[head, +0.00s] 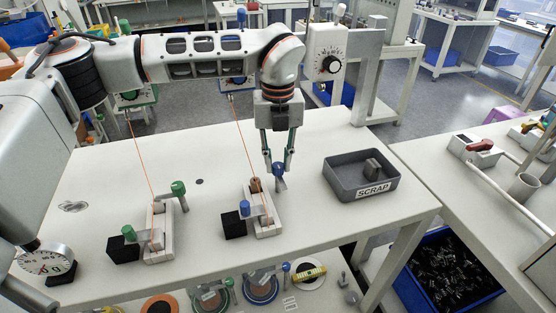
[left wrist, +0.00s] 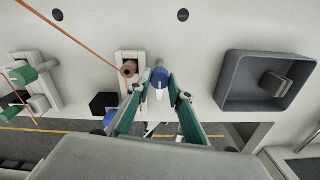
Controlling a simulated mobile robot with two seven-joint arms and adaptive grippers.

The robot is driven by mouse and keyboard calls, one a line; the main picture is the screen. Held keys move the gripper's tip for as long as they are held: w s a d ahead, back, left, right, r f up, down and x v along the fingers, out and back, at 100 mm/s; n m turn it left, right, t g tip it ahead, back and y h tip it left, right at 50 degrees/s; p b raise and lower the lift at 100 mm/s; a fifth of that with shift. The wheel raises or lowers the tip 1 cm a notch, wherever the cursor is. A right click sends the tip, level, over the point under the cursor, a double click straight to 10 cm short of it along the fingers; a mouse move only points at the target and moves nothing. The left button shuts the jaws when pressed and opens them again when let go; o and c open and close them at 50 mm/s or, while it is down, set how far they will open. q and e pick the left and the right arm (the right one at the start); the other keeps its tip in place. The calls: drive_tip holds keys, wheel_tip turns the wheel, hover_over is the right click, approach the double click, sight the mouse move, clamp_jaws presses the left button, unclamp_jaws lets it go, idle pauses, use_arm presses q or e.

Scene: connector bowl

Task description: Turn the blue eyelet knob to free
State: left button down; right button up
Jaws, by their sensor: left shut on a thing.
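The blue fixture is a pale block (head: 267,227) on the table. One blue knob (head: 279,170) stands at its upper right, between the fingers of my left gripper (head: 279,164). It also shows in the left wrist view (left wrist: 159,76), with the green-sided fingers shut on it from both sides. A second blue knob (head: 244,207) sits lower left, near a black block (head: 235,225). A brown peg (head: 256,185) stands at the back of the fixture, and an orange cord (head: 243,140) runs up from there. My right gripper is not in view.
A similar fixture with green knobs (head: 178,187) and its own cord stands to the left. A grey SCRAP tray (head: 361,190) with a grey block in it is close on the right. A dial (head: 46,262) lies at the lower left.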

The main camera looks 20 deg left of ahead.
sight(278, 165)
use_arm(q)
drive_tip(key=shift+w+r, duration=0.1)
drive_tip(key=shift+r, duration=0.05)
drive_tip(key=c, duration=1.8)
unclamp_jaws()
wheel_tip(278, 165, up, 12)
drive_tip(key=shift+f, duration=0.1)
